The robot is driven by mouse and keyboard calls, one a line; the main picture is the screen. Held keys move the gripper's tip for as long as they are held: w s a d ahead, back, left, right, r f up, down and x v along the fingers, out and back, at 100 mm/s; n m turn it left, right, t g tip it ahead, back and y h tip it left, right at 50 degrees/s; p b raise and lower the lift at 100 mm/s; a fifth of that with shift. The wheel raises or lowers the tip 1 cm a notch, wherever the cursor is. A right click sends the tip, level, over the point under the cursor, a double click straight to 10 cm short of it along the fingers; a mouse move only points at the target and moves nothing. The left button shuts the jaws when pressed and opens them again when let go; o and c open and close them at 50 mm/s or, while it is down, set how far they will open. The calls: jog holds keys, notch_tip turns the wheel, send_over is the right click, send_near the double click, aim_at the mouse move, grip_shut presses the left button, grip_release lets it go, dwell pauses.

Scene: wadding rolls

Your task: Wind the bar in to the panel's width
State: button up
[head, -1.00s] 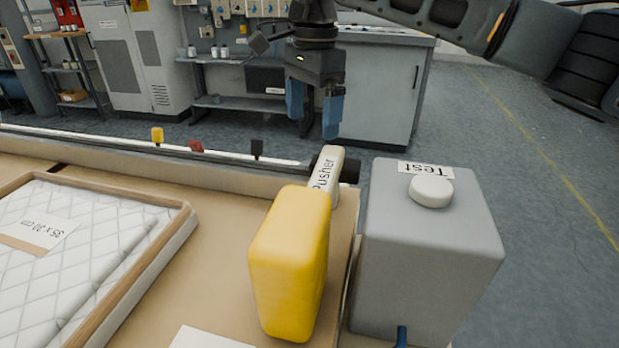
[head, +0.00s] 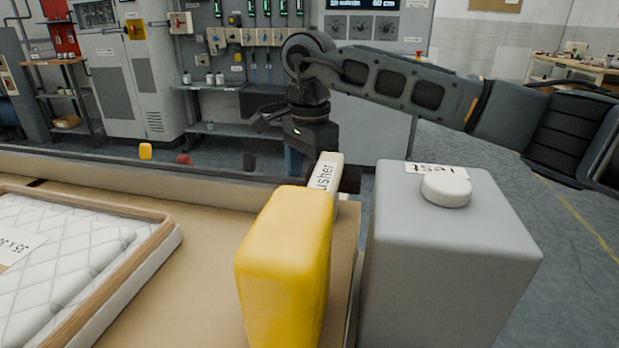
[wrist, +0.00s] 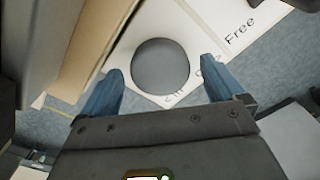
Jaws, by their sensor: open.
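A white quilted panel (head: 60,250) with a size label lies in a wooden frame (head: 125,275) at left in the head view. A yellow block (head: 285,265) stands on the table, in line with a pale arm marked "Pusher" (head: 324,175). I cannot tell which part is the bar. My gripper (wrist: 161,68) is open and empty. In the wrist view a round grey knob (wrist: 160,66) on a white plate (wrist: 190,20) marked "Free" shows between its blue fingers. I cannot tell whether they touch it.
A grey box (head: 450,250) with a white button (head: 446,189) and a "Test" label stands right of the yellow block. A rail along the table's far edge carries a yellow marker (head: 145,151), a red marker (head: 183,159) and a dark one (head: 249,162).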

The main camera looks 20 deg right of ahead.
jog(key=shift+f, duration=0.1)
jog(key=c, duration=1)
jog(key=shift+c, duration=0.2)
